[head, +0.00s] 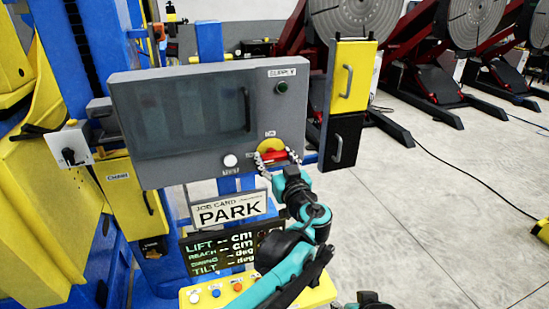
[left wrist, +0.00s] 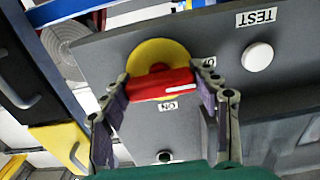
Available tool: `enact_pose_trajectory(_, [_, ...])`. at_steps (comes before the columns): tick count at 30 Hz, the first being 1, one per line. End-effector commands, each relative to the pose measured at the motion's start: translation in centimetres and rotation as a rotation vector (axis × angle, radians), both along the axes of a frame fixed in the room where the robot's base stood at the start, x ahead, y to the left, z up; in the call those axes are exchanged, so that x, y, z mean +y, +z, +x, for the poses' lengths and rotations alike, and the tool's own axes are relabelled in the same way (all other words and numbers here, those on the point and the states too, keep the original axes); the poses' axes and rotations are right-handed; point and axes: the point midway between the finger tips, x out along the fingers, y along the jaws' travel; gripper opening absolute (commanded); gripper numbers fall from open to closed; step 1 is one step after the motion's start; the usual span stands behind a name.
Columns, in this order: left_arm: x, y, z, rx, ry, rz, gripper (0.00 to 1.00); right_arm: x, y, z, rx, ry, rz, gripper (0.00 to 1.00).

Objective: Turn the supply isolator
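The supply isolator is a red bar handle (left wrist: 160,84) on a yellow disc (left wrist: 158,53), on the lower right of the grey panel. In the left wrist view, which is upside down, the bar lies nearly level, with a white mark at its right end. An ON label (left wrist: 167,105) is beside the bar; another label at its right end is partly hidden by a finger. My left gripper (left wrist: 165,82) has one finger at each end of the bar and seems to hold it lengthwise. In the head view the red handle (head: 274,155) shows between the fingers.
The grey panel (head: 130,160) bears a SUPPLY lamp (head: 281,87) and a white TEST button (head: 230,161). A yellow and black cabinet (head: 345,140) with handles stands just right. A PARK card (head: 230,210) and a display (head: 205,250) are below.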

Motion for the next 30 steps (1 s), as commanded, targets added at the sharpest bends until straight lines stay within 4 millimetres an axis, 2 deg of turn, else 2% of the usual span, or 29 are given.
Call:
enact_pose_trajectory(8, [-0.1, 0.0, 0.0, 0.006, -0.002, 0.020, 0.32, 0.0, -0.1, 0.0, 0.000, 0.000, 0.000, 0.48])
enact_pose_trajectory(14, [-0.1, 0.0, 0.0, 0.032, -0.001, 0.101, 0.32, 0.0, -0.6, 0.0, 0.000, 0.000, 0.000, 0.48])
enact_pose_trajectory(30, [-0.1, -0.1, 0.0, 0.179, -0.001, 0.557, 0.33, 0.0, -2.8, 0.0, 0.000, 0.000, 0.000, 0.48])
